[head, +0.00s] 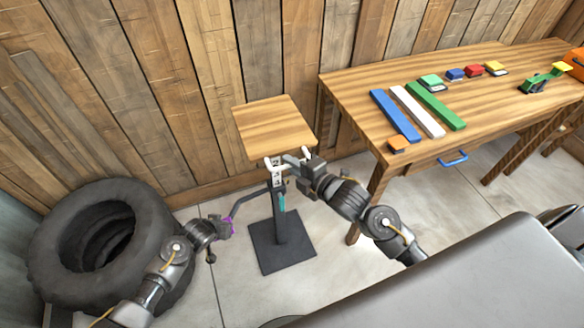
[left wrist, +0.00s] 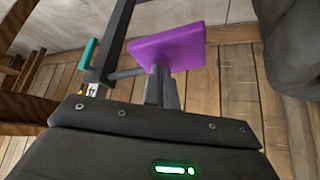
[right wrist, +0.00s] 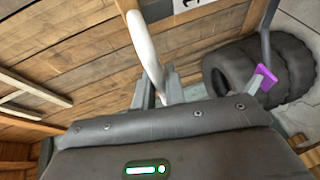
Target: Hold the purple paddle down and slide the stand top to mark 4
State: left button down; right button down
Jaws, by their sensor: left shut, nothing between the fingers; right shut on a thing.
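The stand has a square wooden top (head: 273,122), a dark post and a dark base plate (head: 283,247). A white scale plate (head: 277,174) with dark marks is on the post; I cannot read which mark the top is at. The purple paddle (left wrist: 170,46) sticks out left of the post on a bent arm. My left gripper (head: 226,228) is shut and empty, its fingertips at the paddle; I cannot tell if they press it. My right gripper (head: 304,163) is shut on the white handle (right wrist: 143,42) under the top.
A teal tab (head: 281,203) sits on the post. Black tyres (head: 100,240) lie left of my left arm. A wooden workbench (head: 350,97) with coloured bars and blocks stands right of the stand. A plank wall is close behind. Bare floor surrounds the base.

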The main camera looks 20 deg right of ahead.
jog(key=shift+r, duration=0.1)
jog(key=c, duration=1.5)
grip_release()
jog(key=shift+o, duration=0.2)
jog(key=v, duration=1.2)
